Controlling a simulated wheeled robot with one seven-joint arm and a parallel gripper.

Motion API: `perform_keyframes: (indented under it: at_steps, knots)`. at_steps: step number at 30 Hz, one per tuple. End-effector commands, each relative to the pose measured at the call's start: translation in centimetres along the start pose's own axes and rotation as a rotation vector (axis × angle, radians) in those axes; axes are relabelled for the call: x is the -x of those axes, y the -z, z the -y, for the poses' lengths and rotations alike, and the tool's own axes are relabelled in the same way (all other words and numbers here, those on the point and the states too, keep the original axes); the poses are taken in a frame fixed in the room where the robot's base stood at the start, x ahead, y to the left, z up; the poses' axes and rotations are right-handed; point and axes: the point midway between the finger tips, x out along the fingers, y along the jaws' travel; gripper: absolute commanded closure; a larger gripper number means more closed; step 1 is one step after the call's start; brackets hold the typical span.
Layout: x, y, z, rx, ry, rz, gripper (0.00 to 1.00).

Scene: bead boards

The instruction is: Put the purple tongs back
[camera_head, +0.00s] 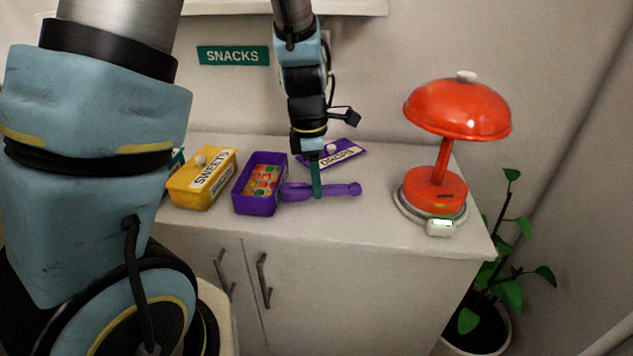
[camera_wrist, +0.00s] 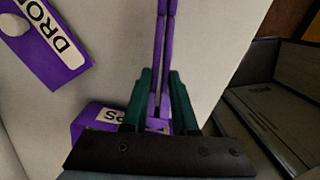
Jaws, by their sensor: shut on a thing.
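The purple tongs (camera_head: 342,190) lie level, just right of the open purple box, in the head view. My gripper (camera_head: 317,188) points down and is shut on the tongs. In the wrist view the tongs (camera_wrist: 160,60) run up between the two green fingers of my gripper (camera_wrist: 158,100). I cannot tell whether the tongs touch the cabinet top. The purple box (camera_head: 240,198) is open and holds several coloured round sweets (camera_head: 264,180). Its purple lid (camera_head: 345,151), with a white label and knob, lies behind my gripper.
A yellow box labelled SWEETS (camera_head: 193,196) stands left of the purple box. A red lamp (camera_head: 437,188) stands at the right end of the cabinet top (camera_head: 375,215), with a small white object (camera_head: 440,228) before it. The top between tongs and lamp is clear.

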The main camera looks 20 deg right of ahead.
Motion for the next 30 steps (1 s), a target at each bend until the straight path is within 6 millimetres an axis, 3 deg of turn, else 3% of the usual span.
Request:
perform_keyframes:
  at_steps: [21, 22, 30]
  knots:
    - [-1.2, 0.1, 0.0, 0.000, 0.000, 0.000, 1.00]
    - [-1.2, 0.1, 0.0, 0.000, 0.000, 0.000, 0.72]
    - [-1.1, 0.1, 0.0, 0.000, 0.000, 0.000, 0.42]
